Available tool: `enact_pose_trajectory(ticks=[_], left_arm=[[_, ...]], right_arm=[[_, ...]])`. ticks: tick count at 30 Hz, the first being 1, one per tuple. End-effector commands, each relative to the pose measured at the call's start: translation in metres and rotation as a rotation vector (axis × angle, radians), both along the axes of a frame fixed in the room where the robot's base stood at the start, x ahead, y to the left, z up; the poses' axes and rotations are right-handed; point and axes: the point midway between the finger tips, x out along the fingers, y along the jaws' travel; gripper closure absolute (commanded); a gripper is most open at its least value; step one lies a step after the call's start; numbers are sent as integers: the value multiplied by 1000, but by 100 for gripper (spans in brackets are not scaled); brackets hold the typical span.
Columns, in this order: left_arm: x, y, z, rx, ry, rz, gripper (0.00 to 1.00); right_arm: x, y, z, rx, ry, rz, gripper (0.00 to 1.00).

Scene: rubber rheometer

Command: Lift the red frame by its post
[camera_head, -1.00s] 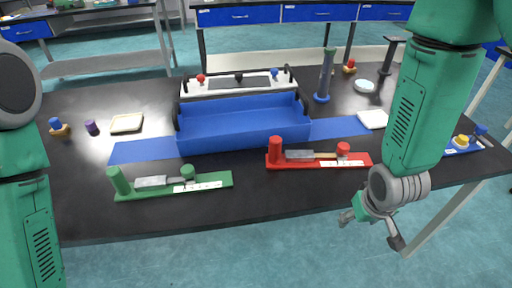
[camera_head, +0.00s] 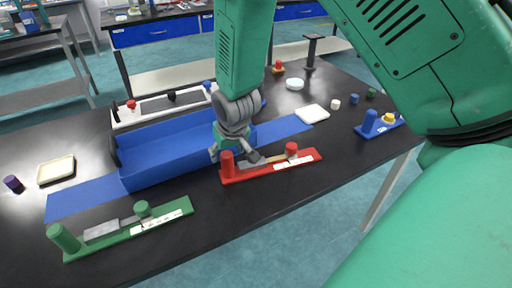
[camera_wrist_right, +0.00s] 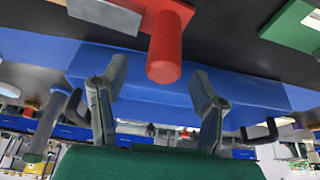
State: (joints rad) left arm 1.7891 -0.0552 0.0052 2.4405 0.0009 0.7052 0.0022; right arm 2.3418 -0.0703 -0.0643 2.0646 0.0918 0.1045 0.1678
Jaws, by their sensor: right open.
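The red frame (camera_head: 262,173) lies flat on the black table, with a thick red post (camera_head: 227,164) upright at its left end. A shorter red knob stands at its right end, and a grey piece with a white label lies along it. My right gripper (camera_head: 235,157) is open above the frame's left end, with its fingers near the post. In the right wrist view the post (camera_wrist_right: 164,48) points toward the gap between the open fingers (camera_wrist_right: 158,85); nothing is held. My left gripper is out of view.
A blue tray (camera_head: 124,171) lies behind the frame on a blue strip (camera_head: 80,200). A green frame (camera_head: 168,214) with its own post lies at left front. A white dish (camera_head: 312,114) and a blue frame (camera_head: 365,131) stand right. The front table edge runs close by.

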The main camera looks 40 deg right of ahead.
Motion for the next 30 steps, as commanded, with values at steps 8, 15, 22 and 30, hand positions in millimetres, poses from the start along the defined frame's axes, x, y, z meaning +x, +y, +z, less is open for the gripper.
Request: enact_pose_trajectory(ticks=[8,15,22,30], left_arm=[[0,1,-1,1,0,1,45],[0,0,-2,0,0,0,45],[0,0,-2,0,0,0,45],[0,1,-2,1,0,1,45]], right_arm=[[6,-3,-33,7,3,-1,45],[15,-5,-56,9,1,-2,45],[15,-1,-55,3,1,0,49],[15,-2,-54,5,0,0,100]])
